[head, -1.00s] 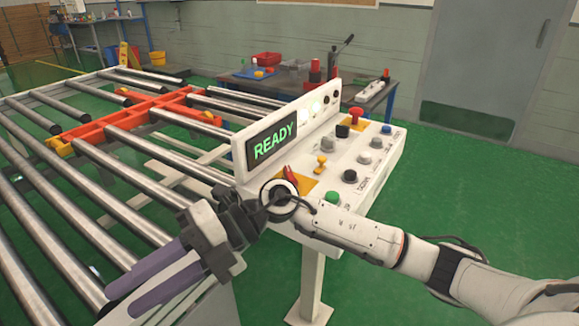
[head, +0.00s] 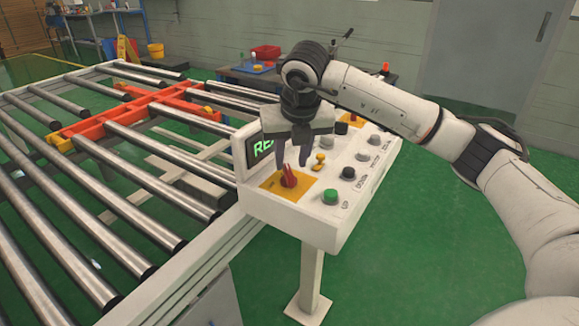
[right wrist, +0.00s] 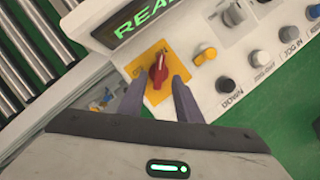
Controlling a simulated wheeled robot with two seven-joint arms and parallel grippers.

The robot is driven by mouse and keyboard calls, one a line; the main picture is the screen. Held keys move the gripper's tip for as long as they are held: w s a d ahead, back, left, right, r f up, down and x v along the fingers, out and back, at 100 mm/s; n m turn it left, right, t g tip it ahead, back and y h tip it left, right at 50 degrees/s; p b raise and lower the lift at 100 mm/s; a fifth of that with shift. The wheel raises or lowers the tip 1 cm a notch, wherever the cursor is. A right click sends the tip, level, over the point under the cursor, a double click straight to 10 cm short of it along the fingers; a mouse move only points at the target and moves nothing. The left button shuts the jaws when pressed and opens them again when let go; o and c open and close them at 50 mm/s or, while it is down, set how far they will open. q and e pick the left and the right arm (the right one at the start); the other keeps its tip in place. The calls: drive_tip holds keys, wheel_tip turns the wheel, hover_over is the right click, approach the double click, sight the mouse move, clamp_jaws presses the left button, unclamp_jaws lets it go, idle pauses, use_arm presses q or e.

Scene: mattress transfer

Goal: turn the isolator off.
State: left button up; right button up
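The isolator is a red rotary handle (head: 289,177) on a yellow square plate (head: 272,186) at the near left corner of the white control panel. It also shows in the right wrist view (right wrist: 158,70), where the handle stands roughly upright in the picture. My right gripper (head: 291,163) points down over the panel. Its purple-grey fingers are apart and empty, one toward each side of the red handle. In the right wrist view the fingertips (right wrist: 157,82) lie just short of the handle. I cannot tell whether they touch it. My left gripper is not in view.
A yellow selector (head: 319,161), a green button (head: 330,197) and several dark and grey knobs sit close by on the panel. The display (head: 262,149) stands behind, partly hidden by my gripper. A roller conveyor (head: 110,180) with an orange frame lies to the left.

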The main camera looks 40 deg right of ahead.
sight(289, 171)
drive_tip(key=shift+x, duration=2.2)
drive_tip(key=shift+a, duration=0.1)
clamp_jaws()
